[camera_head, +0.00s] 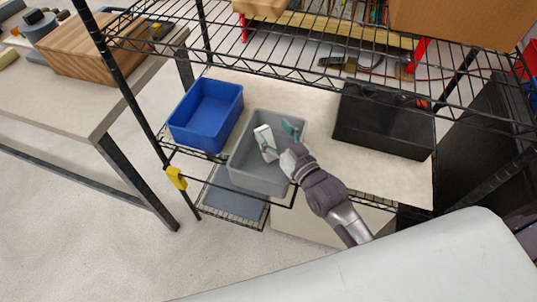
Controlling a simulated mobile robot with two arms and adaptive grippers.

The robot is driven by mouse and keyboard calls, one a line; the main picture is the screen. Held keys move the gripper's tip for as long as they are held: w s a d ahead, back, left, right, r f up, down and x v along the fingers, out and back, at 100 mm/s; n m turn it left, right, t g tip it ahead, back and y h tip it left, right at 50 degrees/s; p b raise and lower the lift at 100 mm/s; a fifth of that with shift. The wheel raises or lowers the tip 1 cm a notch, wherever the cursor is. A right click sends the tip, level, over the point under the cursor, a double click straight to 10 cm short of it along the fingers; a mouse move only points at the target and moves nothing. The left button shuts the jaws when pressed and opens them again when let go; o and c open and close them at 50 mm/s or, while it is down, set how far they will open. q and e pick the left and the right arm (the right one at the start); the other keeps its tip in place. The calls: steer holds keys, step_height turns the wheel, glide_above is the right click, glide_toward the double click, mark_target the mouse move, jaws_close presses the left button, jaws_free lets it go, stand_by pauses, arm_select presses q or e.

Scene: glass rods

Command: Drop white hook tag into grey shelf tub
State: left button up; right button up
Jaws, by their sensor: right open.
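The grey tub (246,170) stands on the wire shelf, to the right of a blue tub. My right gripper (278,146) reaches in from the lower right over this tub, with its jaws open. A small white piece (263,136), which looks like the white hook tag, shows over the tub at the gripper's left side. I cannot tell whether it touches the tub floor or a finger. A teal-green piece (290,128) shows at the gripper's right side; what it is I cannot tell. My left gripper is out of view.
The blue tub (206,112) is left of the grey tub, and a black bin (384,130) is at the right. An upper wire shelf and its posts frame the space. A table with a wooden block (97,52) stands at left.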

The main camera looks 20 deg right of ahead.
steer(key=v, duration=1.2)
